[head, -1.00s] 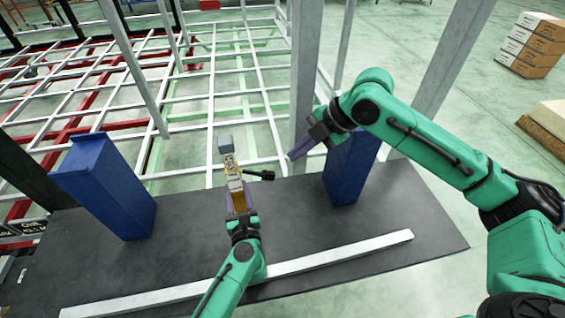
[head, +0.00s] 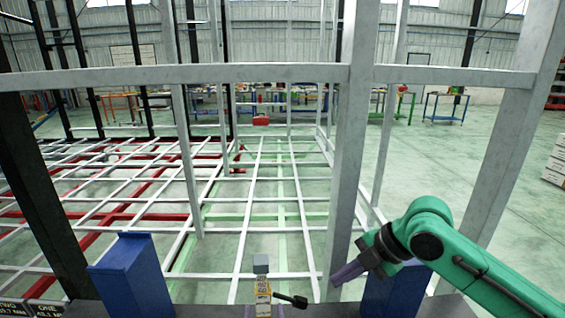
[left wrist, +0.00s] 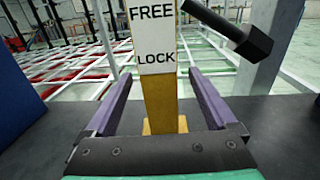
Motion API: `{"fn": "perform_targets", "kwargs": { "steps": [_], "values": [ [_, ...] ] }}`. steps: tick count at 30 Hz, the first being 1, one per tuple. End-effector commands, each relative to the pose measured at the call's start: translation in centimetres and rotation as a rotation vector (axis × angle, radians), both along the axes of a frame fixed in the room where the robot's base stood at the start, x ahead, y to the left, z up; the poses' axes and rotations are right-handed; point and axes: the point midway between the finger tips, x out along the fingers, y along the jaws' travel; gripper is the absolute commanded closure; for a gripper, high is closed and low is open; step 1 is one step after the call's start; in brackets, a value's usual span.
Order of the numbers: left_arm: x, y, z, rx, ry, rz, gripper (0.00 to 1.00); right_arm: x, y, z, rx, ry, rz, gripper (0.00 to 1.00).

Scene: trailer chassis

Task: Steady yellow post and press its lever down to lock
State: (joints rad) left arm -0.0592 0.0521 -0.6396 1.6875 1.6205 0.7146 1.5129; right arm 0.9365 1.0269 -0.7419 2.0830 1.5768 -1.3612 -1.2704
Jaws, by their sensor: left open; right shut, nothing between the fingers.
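The yellow post (head: 263,297) with a grey cap (head: 261,264) stands at the bottom middle of the head view. In the left wrist view the yellow post (left wrist: 160,109) stands upright, with a white label reading FREE above LOCK. Its black lever (head: 291,299) sticks out to the right; in the left wrist view the lever (left wrist: 230,30) slants down to the right, its tip beside the label. My left gripper (left wrist: 160,90) is open, its purple fingers on either side of the post with gaps. My right gripper (head: 340,277) is shut and empty, up and right of the lever, apart from it.
Blue boxes stand left (head: 130,268) and right (head: 392,291) of the post; the right one is partly behind my right gripper. A grey upright (head: 347,150) and a horizontal beam (head: 180,74) of the frame rise beyond. The dark table (left wrist: 60,140) is bare around the post.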

Motion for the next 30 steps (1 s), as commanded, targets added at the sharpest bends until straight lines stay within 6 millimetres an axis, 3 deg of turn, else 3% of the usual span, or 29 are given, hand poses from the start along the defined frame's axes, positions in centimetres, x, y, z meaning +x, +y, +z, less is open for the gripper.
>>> {"fn": "perform_targets", "kwargs": {
  "steps": [19, 26, 28, 30],
  "values": [
    [-7.6, -0.6, -0.1, 0.000, 0.003, -0.001, 0.10, 0.0, 0.0, 0.2, 0.000, 0.000, 0.000, 1.00],
    [-7.9, -0.6, 0.0, 0.000, -0.001, 0.000, 0.10, 0.0, 0.0, 0.2, 0.000, 0.000, 0.000, 1.00],
    [-7.9, -0.6, 0.0, 0.000, 0.000, 0.000, 0.00, 0.0, 0.0, 0.2, 0.000, 0.000, 0.000, 1.00],
    [-7.9, -0.6, 0.0, 0.000, 0.000, 0.000, 0.00, 0.0, 0.0, 0.2, 0.000, 0.000, 0.000, 1.00]
  ]
}}
